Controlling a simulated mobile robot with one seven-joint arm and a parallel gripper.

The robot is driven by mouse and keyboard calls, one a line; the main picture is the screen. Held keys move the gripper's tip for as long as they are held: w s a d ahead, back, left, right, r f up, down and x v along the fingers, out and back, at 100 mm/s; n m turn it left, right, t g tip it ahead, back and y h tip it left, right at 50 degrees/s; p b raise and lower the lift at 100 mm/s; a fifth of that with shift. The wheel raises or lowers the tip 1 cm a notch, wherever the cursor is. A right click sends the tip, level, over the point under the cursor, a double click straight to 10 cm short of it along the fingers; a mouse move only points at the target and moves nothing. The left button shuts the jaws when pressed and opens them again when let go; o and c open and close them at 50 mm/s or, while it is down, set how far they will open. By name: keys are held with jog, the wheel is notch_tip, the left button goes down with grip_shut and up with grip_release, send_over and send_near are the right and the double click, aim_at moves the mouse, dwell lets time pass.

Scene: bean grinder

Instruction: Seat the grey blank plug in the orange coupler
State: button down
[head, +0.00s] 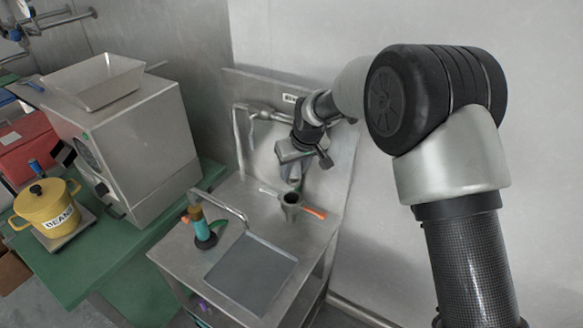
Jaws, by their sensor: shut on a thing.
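My gripper (300,157) is over the back of the steel sink bench, below the wrist of my arm. It is shut on a small grey piece (291,173), which looks like the blank plug; the fingers partly hide it. Just below stands a dark grey cup-shaped part (291,203) on the bench. An orange piece (315,213) sticks out to its right. Another small orange piece (185,219) is at the side of a teal cylinder. I cannot tell which orange piece belongs to the coupler. The held piece appears above the cup, apart from it.
The teal cylinder (202,226) stands on a black base at the left of the bench, near a bent metal tap (232,212). A grinder (140,140) and a yellow beans pot (48,206) stand on a green table at left.

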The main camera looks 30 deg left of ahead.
aim_at(292, 182)
jog(key=shift+s+a+r, duration=0.1)
jog(key=shift+a+r, duration=0.2)
jog(key=shift+a, duration=0.15)
jog(key=shift+d, duration=0.1)
jog(key=shift+f+b, duration=0.2)
jog(key=shift+b, duration=0.2)
jog(key=shift+f+b, duration=1.9)
jog(key=shift+f, duration=0.8)
jog(key=shift+f+b, duration=1.65)
jog(key=shift+b, duration=0.05)
jog(key=c, duration=1.4)
grip_release()
jog(key=shift+r, duration=0.1)
jog(key=shift+o, duration=1.2)
jog(key=shift+s+d, duration=0.1)
